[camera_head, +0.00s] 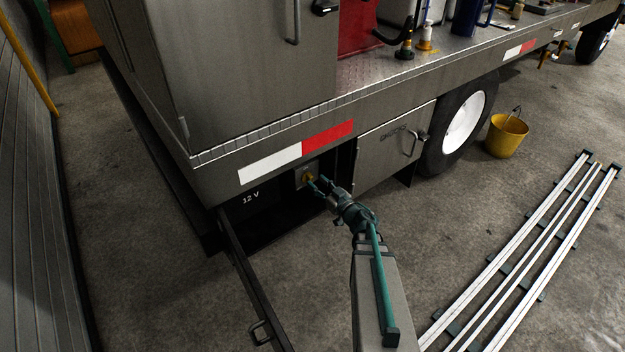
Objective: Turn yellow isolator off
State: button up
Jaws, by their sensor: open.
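The yellow isolator (307,178) is a small yellow switch on a light plate, set in the dark recess under the truck body.
A closed metal locker (392,147) with a handle is right of my gripper. A dark frame bar (252,287) runs toward the front below the recess. A yellow bucket (506,134) stands by the wheel (464,122). White rails (519,262) lie on the floor at right.

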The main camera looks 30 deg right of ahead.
aim_at(312, 178)
jog(key=shift+w+a, duration=0.2)
jog(key=shift+w, duration=0.7)
jog(key=shift+w+a, duration=0.15)
jog(key=shift+w, duration=0.75)
jog(key=shift+c, duration=0.3)
grip_shut()
